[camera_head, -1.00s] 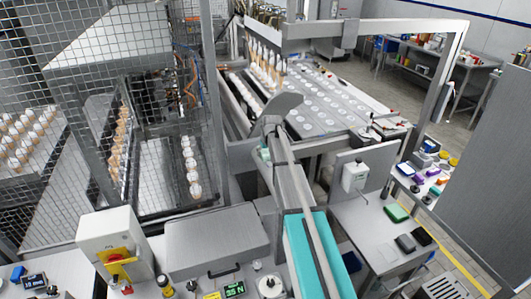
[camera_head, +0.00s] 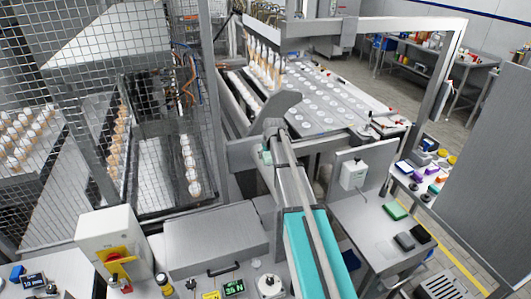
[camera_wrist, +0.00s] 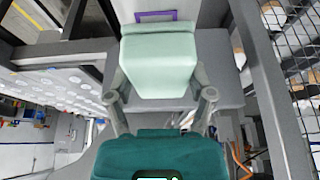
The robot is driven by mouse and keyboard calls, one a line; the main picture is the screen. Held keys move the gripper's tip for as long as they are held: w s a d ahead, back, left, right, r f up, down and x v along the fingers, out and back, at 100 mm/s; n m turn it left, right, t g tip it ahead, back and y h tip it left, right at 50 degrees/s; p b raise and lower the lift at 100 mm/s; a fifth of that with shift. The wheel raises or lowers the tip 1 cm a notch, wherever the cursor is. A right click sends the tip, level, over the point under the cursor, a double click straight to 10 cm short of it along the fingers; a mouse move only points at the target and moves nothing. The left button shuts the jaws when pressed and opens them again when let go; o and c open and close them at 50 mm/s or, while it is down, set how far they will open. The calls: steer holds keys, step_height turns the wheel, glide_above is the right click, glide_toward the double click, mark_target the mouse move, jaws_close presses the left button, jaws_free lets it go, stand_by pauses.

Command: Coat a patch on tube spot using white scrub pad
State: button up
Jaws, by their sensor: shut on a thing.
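My gripper (camera_wrist: 162,92) is shut on a pale mint-white block, which looks like the white scrub pad (camera_wrist: 160,62). One finger lies along each side of it. A purple rectangular outline (camera_wrist: 155,15), likely the tube spot, lies on a grey surface just beyond the pad's far edge. I cannot tell whether the pad touches that surface. In the head view my teal-banded arm reaches up the middle, and a sliver of the pad (camera_head: 267,157) shows near its end. A curved grey piece (camera_head: 278,108) rises just beyond. The purple outline is hidden there.
A mesh cage (camera_head: 105,110) stands on the left and a framed machine bed (camera_head: 320,100) with white discs behind. A side table (camera_head: 375,225) on the right holds a green pad (camera_head: 396,210), dark pads and small containers. A grey box (camera_head: 215,240) sits in front.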

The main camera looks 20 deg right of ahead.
mark_target(270, 164)
steer(key=shift+s, duration=0.35)
steer(key=shift+s+f, duration=0.1)
steer(key=shift+s, duration=1.8)
steer(key=shift+w+r+p, duration=0.1)
steer(key=shift+r+p, duration=2.85)
steer(key=shift+r, duration=0.1)
steer(key=shift+r+p, duration=1.5)
steer(key=shift+f, duration=0.1)
